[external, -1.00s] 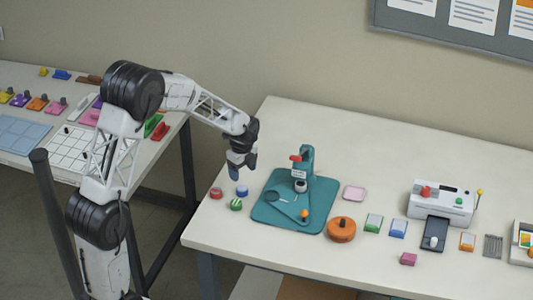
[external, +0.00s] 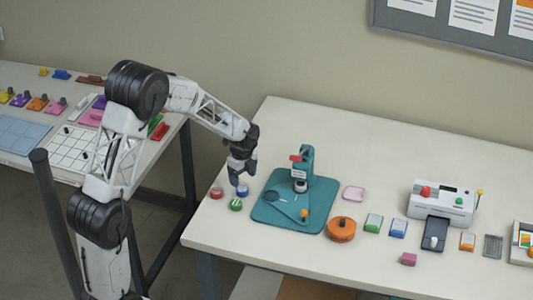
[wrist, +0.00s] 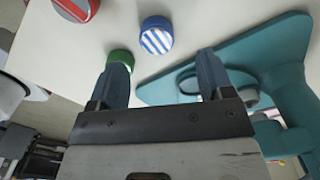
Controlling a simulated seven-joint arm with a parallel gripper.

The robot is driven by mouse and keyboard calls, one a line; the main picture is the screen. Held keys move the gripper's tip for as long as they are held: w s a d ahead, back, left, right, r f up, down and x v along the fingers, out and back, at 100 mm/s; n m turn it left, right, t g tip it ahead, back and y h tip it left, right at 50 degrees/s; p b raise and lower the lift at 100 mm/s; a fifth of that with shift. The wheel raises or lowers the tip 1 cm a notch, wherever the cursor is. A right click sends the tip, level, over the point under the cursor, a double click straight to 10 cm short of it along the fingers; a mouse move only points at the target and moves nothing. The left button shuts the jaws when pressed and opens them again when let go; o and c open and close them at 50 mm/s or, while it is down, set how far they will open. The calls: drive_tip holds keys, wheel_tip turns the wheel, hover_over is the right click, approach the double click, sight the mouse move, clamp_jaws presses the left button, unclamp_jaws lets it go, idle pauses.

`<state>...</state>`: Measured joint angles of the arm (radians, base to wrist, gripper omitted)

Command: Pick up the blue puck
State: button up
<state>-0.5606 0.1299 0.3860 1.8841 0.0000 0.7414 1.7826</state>
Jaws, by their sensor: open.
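The blue puck (external: 242,191) lies on the white table, left of the teal press; its top is white with blue stripes in the wrist view (wrist: 157,38). My gripper (external: 240,178) is open and empty, just above the blue puck in the external view. In the wrist view my gripper (wrist: 163,75) has its two fingers spread, and the blue puck lies beyond the fingertips, between their lines. I cannot tell the exact height of the fingertips above it.
A red puck (external: 216,193) and a green puck (external: 236,204) lie close by; the green one (wrist: 120,57) is partly behind my left finger in the wrist view. The teal press (external: 268,213) stands close on the right. An orange round piece (external: 341,230) lies farther right.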

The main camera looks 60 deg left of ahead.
sight(242, 189)
drive_tip(key=shift+f, duration=0.1)
drive_tip(key=shift+s+f, duration=0.2)
drive_tip(key=shift+f, duration=2.3)
drive_tip(key=c, duration=1)
drive_tip(key=shift+r, duration=0.1)
